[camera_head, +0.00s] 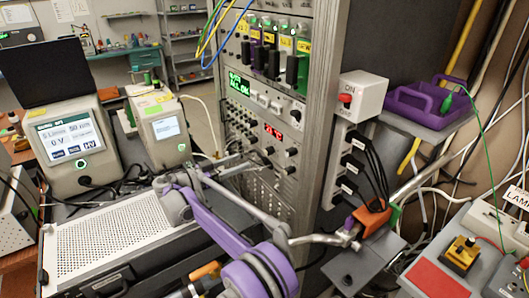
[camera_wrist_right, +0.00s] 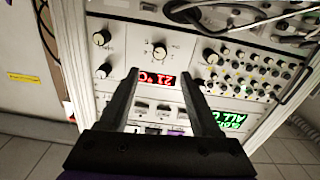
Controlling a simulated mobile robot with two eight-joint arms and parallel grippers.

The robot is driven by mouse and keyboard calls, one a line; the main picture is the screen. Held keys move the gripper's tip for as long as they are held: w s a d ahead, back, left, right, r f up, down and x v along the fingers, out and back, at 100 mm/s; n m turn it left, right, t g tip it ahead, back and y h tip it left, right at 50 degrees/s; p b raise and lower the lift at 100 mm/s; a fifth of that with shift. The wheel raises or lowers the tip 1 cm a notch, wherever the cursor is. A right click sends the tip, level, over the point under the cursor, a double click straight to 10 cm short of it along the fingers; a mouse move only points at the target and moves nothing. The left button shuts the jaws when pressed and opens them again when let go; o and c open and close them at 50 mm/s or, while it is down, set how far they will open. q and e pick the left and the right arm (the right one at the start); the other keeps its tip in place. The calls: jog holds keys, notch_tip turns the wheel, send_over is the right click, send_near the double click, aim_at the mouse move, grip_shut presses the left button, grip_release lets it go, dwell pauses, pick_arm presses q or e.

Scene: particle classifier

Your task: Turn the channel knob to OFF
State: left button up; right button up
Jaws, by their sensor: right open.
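The instrument rack panel (camera_head: 250,142) has a lit red display (camera_head: 272,132) with several black knobs near it. One black knob (camera_wrist_right: 160,50), ringed by small marks, sits close to the red display in the right wrist view, where the panel appears upside down. I cannot read its labels or its setting. Two more knobs, one (camera_wrist_right: 101,38) and another (camera_wrist_right: 104,71), sit to its left there. My right gripper (camera_head: 262,167) is in front of the panel. Its two dark fingers (camera_wrist_right: 159,75) are apart and empty, pointing at the display and marked knob. My left gripper is not in view.
A perforated metal case (camera_head: 115,228) lies below my right arm at the left. Two screened instruments, one large (camera_head: 70,150) and one small (camera_head: 160,130), stand behind it. Blue and yellow cables (camera_head: 222,30) hang beside the rack top. A white box with a red button (camera_head: 362,97) is to the right.

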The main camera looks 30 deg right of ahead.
aim_at(266, 152)
jog(key=d, duration=1)
jog(key=shift+w+d+p, duration=0.3)
jog(key=shift+w+p, duration=0.05)
grip_shut()
